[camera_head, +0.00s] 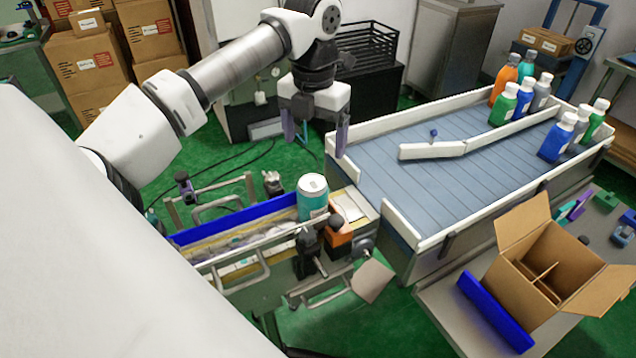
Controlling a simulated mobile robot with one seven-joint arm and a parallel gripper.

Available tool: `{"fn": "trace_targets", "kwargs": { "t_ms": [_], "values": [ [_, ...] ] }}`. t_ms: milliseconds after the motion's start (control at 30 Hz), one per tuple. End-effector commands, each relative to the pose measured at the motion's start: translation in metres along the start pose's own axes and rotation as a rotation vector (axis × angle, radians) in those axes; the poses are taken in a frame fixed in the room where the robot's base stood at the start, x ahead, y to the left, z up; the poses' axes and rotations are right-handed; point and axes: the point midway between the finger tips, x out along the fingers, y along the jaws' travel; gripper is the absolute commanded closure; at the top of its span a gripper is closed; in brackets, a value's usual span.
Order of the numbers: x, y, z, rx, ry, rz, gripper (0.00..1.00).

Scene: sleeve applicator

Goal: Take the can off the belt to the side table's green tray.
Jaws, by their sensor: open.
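A teal can with a white top (312,198) stands upright at the right end of the narrow belt (235,235), beside a blue side rail. My gripper (315,138) hangs above and slightly behind the can in the picture, pointing down. Its two purple-grey fingers are apart with nothing between them, and they do not touch the can. The can's lower part is partly hidden by the machine's front fittings. I cannot pick out a green tray with certainty in this view.
A wide conveyor (420,190) with white rails and several coloured bottles stands on the right. An open cardboard box (548,265) and a blue piece (495,312) lie at lower right. Black knobs and an orange block (338,232) crowd the can's front right. Boxes are stacked at upper left.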

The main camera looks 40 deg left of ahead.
Motion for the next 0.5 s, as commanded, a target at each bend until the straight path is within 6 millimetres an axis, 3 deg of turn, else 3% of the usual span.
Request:
{"fn": "trace_targets", "kwargs": {
  "t_ms": [33, 300, 500],
  "values": [
    [0.015, 0.0, 0.0, 0.001, 0.001, -0.002, 0.16],
    [0.066, -0.001, 0.0, 0.002, -0.001, -0.002, 0.16],
    [0.078, 0.0, -0.001, 0.001, -0.002, -0.002, 0.16]
  ]
}}
